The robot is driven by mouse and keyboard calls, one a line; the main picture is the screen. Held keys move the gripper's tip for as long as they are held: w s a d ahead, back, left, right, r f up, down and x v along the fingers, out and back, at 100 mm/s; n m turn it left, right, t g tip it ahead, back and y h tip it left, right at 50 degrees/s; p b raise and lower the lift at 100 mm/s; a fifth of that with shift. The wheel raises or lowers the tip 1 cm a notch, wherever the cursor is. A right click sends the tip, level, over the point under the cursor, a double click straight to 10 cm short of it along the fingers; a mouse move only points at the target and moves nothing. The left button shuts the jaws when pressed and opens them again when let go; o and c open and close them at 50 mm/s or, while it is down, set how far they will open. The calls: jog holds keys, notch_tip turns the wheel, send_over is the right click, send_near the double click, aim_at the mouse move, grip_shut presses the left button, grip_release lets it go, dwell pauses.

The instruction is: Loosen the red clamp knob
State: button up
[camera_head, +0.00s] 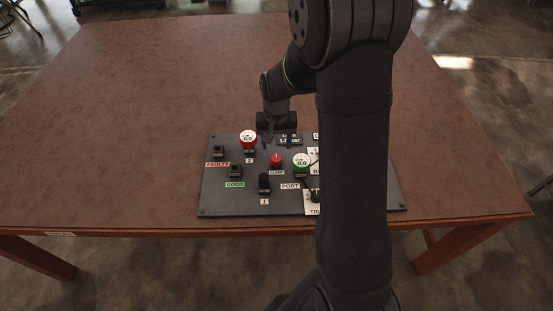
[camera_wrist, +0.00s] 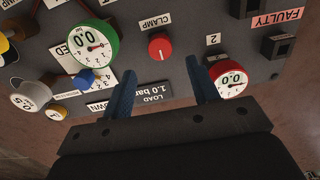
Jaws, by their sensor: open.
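The red clamp knob (camera_head: 277,159) stands on the dark panel (camera_head: 222,200), just above its CLAMP label in the head view. In the wrist view the red knob (camera_wrist: 160,46) shows a white pointer line and sits beyond the fingertips, roughly midway between them sideways. My gripper (camera_wrist: 158,75) is open, with two blue fingers spread apart and nothing between them. In the head view my gripper (camera_head: 276,140) is over the back part of the panel, behind the knob. No finger appears to touch the knob.
A red-rimmed gauge (camera_wrist: 230,78) is close to one finger, and a green-rimmed gauge (camera_wrist: 91,46) lies on the other side. Black sockets, labels and a LOAD plate (camera_wrist: 152,95) share the panel. My arm hides the panel's right part. The brown table (camera_head: 120,120) is otherwise clear.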

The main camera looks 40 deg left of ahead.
aim_at(276, 158)
jog(key=shift+f, duration=4.3)
grip_shut()
